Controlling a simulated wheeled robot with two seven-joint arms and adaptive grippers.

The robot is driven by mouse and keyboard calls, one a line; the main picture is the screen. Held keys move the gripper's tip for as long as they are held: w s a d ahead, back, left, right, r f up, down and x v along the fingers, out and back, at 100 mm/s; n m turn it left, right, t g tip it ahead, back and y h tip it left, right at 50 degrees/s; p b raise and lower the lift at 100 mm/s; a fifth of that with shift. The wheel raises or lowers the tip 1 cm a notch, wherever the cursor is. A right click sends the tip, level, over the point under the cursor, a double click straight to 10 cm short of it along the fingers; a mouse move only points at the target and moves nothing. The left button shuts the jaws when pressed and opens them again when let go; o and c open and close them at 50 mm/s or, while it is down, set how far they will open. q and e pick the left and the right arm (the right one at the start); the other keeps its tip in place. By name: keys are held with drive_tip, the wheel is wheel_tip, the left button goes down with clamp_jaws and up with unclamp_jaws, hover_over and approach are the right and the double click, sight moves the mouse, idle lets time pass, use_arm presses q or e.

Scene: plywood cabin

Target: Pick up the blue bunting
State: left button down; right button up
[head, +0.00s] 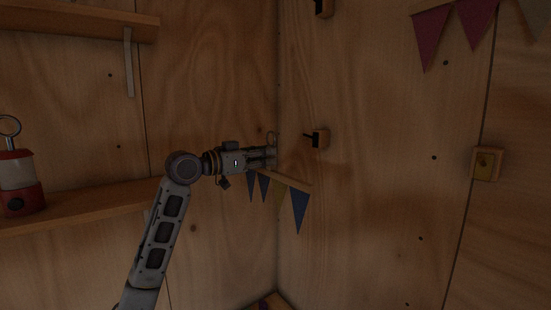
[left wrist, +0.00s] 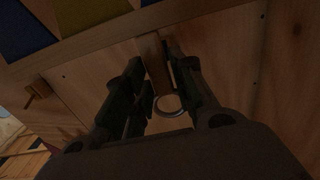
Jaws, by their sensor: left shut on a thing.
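The blue bunting (head: 298,212) is a pale wooden strip with blue flags and a yellow one hanging from it. It hangs below and to the right of my left gripper (head: 272,157), near the cabin corner. In the left wrist view, a blue flag (left wrist: 25,32) and a yellow flag (left wrist: 85,12) show at the top left. My left gripper (left wrist: 156,95) is shut on the bunting's wooden stem, with a metal ring (left wrist: 168,106) at the stem's end between the fingers. The ring also shows just above the fingers in the head view. My right gripper is in neither view.
A dark peg on a wooden block (head: 319,138) sticks out of the wall just right of the gripper. Another peg (head: 322,8) is above. Red bunting (head: 432,38) hangs at the top right. A wooden block (head: 487,163) is on the right wall. A red lantern (head: 20,172) stands on the left shelf (head: 95,203).

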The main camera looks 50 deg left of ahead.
use_arm(q)
drive_tip(key=shift+s, duration=0.75)
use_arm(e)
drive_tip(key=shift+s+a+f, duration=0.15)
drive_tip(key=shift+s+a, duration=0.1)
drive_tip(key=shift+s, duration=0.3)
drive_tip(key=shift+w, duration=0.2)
